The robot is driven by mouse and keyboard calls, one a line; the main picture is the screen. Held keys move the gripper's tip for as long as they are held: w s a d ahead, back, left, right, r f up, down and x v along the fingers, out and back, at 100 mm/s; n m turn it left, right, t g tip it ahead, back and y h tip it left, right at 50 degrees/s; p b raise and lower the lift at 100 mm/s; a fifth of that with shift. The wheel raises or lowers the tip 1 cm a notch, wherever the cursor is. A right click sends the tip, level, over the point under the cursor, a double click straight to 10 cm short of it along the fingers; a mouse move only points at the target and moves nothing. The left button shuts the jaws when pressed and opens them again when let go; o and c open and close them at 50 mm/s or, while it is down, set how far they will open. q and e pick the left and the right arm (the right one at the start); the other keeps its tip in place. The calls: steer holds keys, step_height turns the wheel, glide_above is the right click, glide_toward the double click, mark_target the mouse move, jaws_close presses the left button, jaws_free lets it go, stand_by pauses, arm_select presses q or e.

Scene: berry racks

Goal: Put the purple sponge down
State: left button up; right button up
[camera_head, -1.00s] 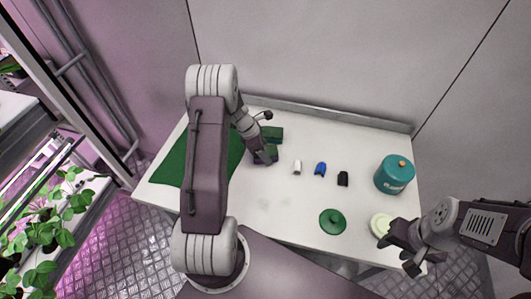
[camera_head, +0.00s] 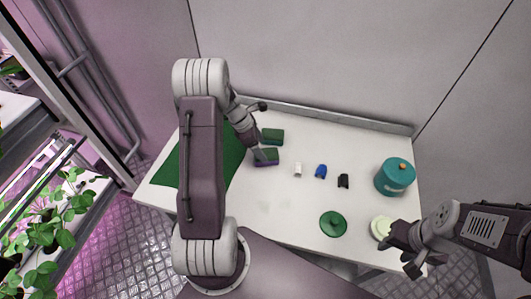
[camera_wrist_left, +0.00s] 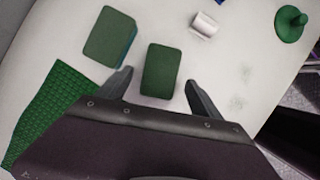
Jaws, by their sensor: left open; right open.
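The purple sponge (camera_head: 268,158) has a green top and a purple side and lies flat on the white table, right of the green mat. In the left wrist view the purple sponge (camera_wrist_left: 162,68) shows its green top between the spread fingers, with gaps on both sides. My left gripper (camera_head: 256,152) is open at the sponge's left end; it also shows in the left wrist view (camera_wrist_left: 160,86). My right gripper (camera_head: 408,262) is open and empty by the table's front right corner, near a pale green round thing (camera_head: 381,227).
A second green-topped sponge (camera_head: 272,136) lies just behind. White (camera_head: 298,170), blue (camera_head: 320,171) and black (camera_head: 343,181) small things stand to the right. A green lid (camera_head: 333,223) and teal canister (camera_head: 395,177) are farther right. The green mat (camera_head: 170,160) covers the left.

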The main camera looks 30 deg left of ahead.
arm_select(q)
steer(key=v, duration=0.6)
steer(key=s+d+m+y, duration=0.1)
steer(key=s+d+m, duration=0.6)
steer(key=m, duration=0.5)
steer(key=s+d+r+m+g+y, duration=0.1)
steer(key=s+d+m+y, duration=0.1)
steer(key=s+d+m, duration=0.5)
steer(key=s+m, duration=0.1)
steer(key=m, duration=0.5)
steer(key=shift+s+d+r+g+y, duration=0.25)
steer(key=shift+s+d+g+y, duration=0.05)
steer(key=shift+s, duration=0.05)
steer(key=shift+s, duration=0.1)
